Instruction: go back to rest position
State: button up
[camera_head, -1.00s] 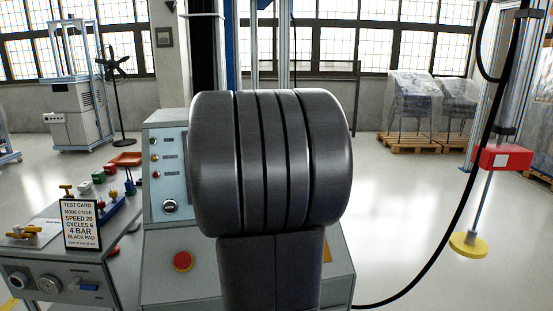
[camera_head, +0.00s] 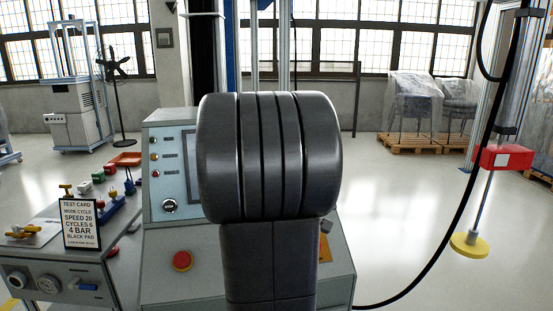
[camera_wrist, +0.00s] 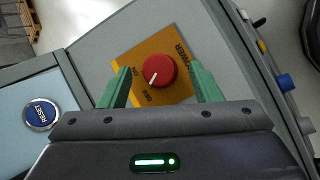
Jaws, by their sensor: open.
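My gripper (camera_wrist: 160,88) shows in the wrist view with two green fingers spread apart, one on each side of a red power knob (camera_wrist: 160,70). The knob sits on an orange plate marked POWER, ON and OFF, and its white mark points down-left. I cannot tell how far the fingertips are from the panel. Nothing is held between the fingers. In the head view my dark arm blocks the middle of the control console (camera_head: 165,240), and my gripper is hidden behind it. A sliver of the orange plate (camera_head: 325,249) shows right of my arm.
A blue RESET button (camera_wrist: 41,114) is left of the knob in the wrist view. In the head view the console has a red button (camera_head: 182,261). A test card (camera_head: 81,224) stands on the left bench. A black cable (camera_head: 455,215) hangs at the right, near a yellow pad (camera_head: 469,245).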

jog(key=p+v, duration=0.2)
jog(key=v, duration=1)
jog(key=b+x, duration=0.2)
jog(key=x, duration=1.1)
jog(key=shift+w+d+f+b, duration=0.1)
jog(key=shift+d+f+b, duration=0.05)
jog(key=shift+f+b, duration=0.15)
jog(key=shift+r+m+p, duration=0.4)
jog(key=shift+r+p, duration=0.15)
jog(key=shift+p, duration=0.3)
jog(key=m+g+y+p, duration=0.1)
jog(key=m+p, duration=0.1)
jog(key=p, duration=0.1)
jog(key=m+g+p, duration=0.2)
jog(key=p, duration=0.2)
jog(key=shift+w+r+m+y, duration=0.15)
jog(key=shift+m+y, duration=0.25)
jog(key=m+g+y+p, duration=0.1)
jog(key=m+p, duration=0.1)
jog(key=p, duration=0.1)
jog(key=m+g+y+p, duration=0.1)
jog(key=m+p, duration=0.2)
jog(key=p, duration=0.1)
jog(key=shift+w+d+y, duration=0.15)
jog(key=shift+y, duration=0.15)
jog(key=shift+a+r, duration=0.2)
jog(key=shift+r, duration=1.4)
jog(key=shift+a+r, duration=0.25)
jog(key=shift+r, duration=1.4)
